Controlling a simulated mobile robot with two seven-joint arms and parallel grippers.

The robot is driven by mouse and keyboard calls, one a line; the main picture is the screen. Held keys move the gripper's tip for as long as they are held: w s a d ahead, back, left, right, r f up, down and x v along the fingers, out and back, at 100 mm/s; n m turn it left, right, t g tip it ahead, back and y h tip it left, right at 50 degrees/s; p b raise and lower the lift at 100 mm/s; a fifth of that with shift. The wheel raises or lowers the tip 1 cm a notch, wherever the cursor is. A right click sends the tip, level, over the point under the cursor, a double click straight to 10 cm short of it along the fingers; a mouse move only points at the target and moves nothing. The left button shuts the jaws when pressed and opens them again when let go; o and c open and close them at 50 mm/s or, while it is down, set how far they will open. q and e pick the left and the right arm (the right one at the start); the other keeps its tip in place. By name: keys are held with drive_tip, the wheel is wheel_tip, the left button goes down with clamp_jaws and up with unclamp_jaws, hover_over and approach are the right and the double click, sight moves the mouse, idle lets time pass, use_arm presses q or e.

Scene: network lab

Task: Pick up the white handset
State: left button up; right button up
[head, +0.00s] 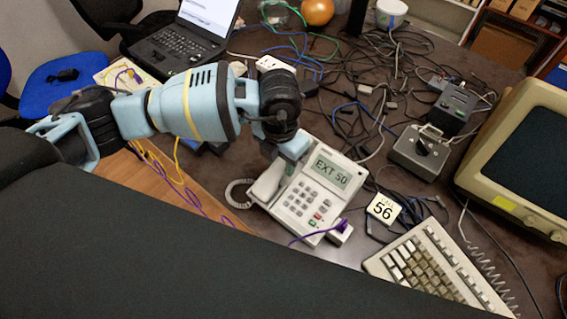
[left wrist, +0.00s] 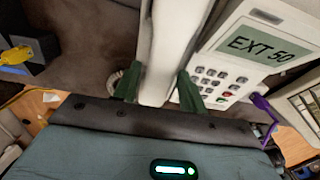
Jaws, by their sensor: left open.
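The white handset (head: 268,182) lies along the left side of the white desk phone (head: 312,208), whose screen reads EXT 50. In the head view my left gripper (head: 288,150) is over the handset's upper end and hides part of it. In the left wrist view the handset (left wrist: 166,50) runs between the two green fingers of my left gripper (left wrist: 158,88), one on each side. The fingers are open around it; whether either touches it I cannot tell. The phone body (left wrist: 235,65) is right of the handset there. My right gripper is not in view.
A purple cable plug (head: 342,226) sits at the phone's lower right. Tangled cables cover the table behind. A laptop (head: 178,47) stands at the back left.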

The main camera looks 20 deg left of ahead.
use_arm(q)
wheel_tip(320, 180, down, 2)
drive_tip(key=shift+f, duration=0.1)
drive_tip(key=c, duration=0.8)
drive_tip(key=shift+c, duration=0.2)
drive_tip(key=shift+r, duration=0.65)
drive_tip(key=shift+s+d+r, duration=0.1)
drive_tip(key=shift+s+r, duration=0.1)
drive_tip(key=shift+r, duration=0.45)
drive_tip(key=shift+s+d+r, duration=0.1)
drive_tip(key=shift+s+r, duration=0.1)
drive_tip(key=shift+r, duration=0.4)
drive_tip(key=s+d, duration=0.2)
drive_tip(key=s, duration=0.5)
drive_tip(key=s+d+r, duration=0.1)
drive_tip(key=s+d, duration=0.1)
drive_tip(key=s, duration=0.5)
drive_tip(key=shift+s+d+r, duration=0.2)
drive_tip(key=shift+s+d, duration=0.05)
drive_tip(key=shift+d, duration=0.05)
